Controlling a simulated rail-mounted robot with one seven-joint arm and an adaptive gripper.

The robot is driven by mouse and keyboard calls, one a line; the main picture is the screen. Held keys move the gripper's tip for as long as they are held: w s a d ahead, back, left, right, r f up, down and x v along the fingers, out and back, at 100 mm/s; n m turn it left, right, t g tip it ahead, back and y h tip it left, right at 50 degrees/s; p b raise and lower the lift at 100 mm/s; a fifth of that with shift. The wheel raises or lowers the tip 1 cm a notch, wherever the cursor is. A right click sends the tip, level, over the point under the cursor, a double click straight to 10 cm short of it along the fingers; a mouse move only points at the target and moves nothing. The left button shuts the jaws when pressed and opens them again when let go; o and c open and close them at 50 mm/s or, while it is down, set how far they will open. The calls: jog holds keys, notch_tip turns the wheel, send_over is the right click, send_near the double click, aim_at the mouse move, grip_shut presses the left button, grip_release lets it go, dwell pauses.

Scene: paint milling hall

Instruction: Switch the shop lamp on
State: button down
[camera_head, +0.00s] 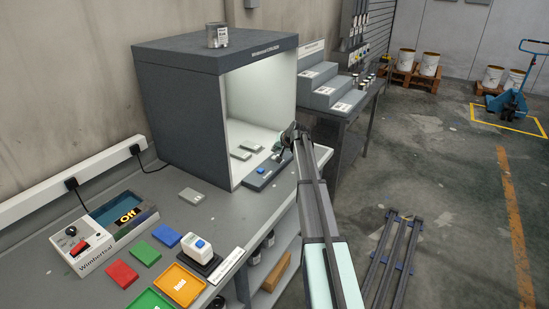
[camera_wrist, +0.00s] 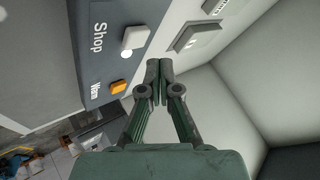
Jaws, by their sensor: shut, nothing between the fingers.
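The dark switch panel (camera_head: 268,172) sits at the front edge of the light booth (camera_head: 190,105). In the wrist view the panel (camera_wrist: 110,15) carries a white button (camera_wrist: 136,38) beside the word "Shop" and an orange button (camera_wrist: 118,87) beside "Warm". In the head view a blue button (camera_head: 261,171) also shows on it. My gripper (camera_head: 286,137) is at the panel's right end. In the wrist view its fingertips (camera_wrist: 159,68) are together and empty, just beside the Shop button; contact cannot be told. The booth's inside looks bright white.
Flat grey plates (camera_head: 241,153) lie on the booth floor. A tin (camera_head: 217,35) stands on the booth roof. A stepped stand (camera_head: 325,88) is right of the booth.

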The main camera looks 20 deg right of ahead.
notch_tip(320, 180, up, 5)
jog(key=shift+r+p, duration=0.1)
jog(key=shift+p, duration=0.5)
jog(key=s+d+r+p, duration=0.2)
jog(key=s+r, duration=0.2)
jog(key=r, duration=0.3)
jog(key=shift+d, duration=0.4)
